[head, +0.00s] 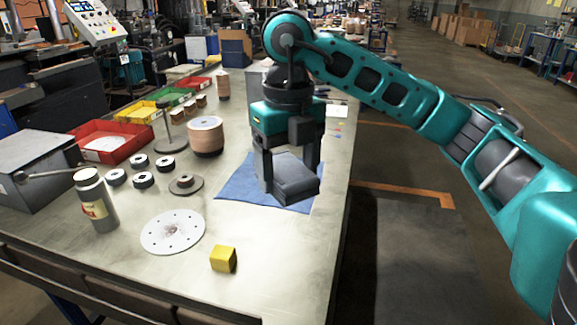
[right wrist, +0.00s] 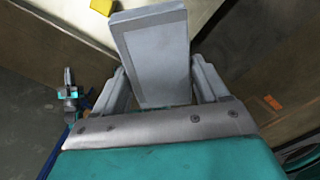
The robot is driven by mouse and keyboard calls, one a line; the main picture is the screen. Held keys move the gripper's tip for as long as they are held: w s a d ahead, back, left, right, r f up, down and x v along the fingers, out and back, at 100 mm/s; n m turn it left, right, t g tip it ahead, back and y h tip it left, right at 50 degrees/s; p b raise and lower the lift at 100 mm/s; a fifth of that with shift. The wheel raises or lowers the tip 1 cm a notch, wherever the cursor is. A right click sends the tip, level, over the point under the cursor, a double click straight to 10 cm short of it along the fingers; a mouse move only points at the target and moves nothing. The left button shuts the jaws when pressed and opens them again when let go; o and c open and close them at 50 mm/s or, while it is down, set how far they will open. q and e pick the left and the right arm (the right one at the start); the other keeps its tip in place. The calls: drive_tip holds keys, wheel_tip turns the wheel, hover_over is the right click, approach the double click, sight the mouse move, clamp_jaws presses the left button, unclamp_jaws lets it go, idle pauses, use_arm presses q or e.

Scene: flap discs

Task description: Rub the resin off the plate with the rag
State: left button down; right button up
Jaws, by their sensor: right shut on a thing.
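The plate (head: 155,240) is a white round disc with small holes, lying flat on the table at the front. A brownish resin smear (head: 173,229) marks its middle. The pad also shows between the fingers in the right wrist view (right wrist: 153,55). The gripper is over the blue cloth (head: 232,190), to the right of and behind the plate. I cannot tell whether the pad touches the cloth. My left gripper is not in view.
A yellow block (head: 223,259) sits right of the plate. A grey bottle (head: 100,205) stands left of it. The front right of the table is clear.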

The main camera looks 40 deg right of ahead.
wheel_tip(320, 180, down, 5)
drive_tip(key=b, duration=0.3)
drive_tip(key=shift+r+b, duration=0.1)
drive_tip(key=shift+b, duration=0.3)
wheel_tip(320, 180, down, 10)
drive_tip(key=b, duration=0.7)
drive_tip(key=shift+b, duration=0.3)
wheel_tip(320, 180, down, 2)
drive_tip(key=shift+f+b, duration=0.2)
drive_tip(key=shift+b, duration=0.75)
drive_tip(key=shift+f+b, duration=0.5)
drive_tip(key=shift+f, duration=0.2)
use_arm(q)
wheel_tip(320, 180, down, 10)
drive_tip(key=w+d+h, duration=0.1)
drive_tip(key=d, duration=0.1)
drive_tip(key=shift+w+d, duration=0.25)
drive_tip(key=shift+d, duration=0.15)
use_arm(e)
drive_tip(key=shift+f, duration=0.1)
